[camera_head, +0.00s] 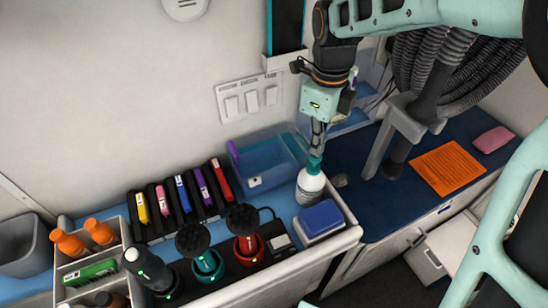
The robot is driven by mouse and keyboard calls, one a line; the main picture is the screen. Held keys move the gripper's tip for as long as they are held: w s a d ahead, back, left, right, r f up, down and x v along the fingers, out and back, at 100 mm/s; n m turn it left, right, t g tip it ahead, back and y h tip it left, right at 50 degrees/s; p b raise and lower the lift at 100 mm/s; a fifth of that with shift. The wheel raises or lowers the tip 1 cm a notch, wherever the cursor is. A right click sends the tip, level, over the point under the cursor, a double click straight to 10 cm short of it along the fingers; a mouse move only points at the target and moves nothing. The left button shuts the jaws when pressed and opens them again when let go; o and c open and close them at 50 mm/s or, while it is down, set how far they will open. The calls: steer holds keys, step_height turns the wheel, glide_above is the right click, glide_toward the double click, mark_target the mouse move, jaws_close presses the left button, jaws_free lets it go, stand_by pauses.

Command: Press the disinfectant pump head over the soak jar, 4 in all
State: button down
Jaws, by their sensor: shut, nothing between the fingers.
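A white pump bottle (311,190) with a grey band and a teal pump head (315,164) stands upright near the right end of the blue counter. My gripper (317,152) points down, shut and empty, directly over the pump head. Its fingertips look at or very close to the head's top; I cannot tell if they touch. A translucent blue container (268,165) stands just left of the bottle. I cannot make out for certain which vessel is the soak jar, and the nozzle is partly hidden by the fingers.
A white-and-blue box (321,220) sits in front of the bottle. A rack of coloured-handled items (181,200) and dark round brushes (242,218) in cups stand to the left. A grey stand with a hose (405,130) rises at right, near an orange sheet (447,168).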

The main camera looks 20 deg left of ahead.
steer(key=shift+f+b, duration=0.85)
steer(key=shift+f, duration=0.4)
steer(key=shift+r, duration=0.1)
steer(key=shift+r+p, duration=1.4)
steer(key=shift+r, duration=0.3)
step_height(320, 180, up, 6)
steer(key=p, duration=0.4)
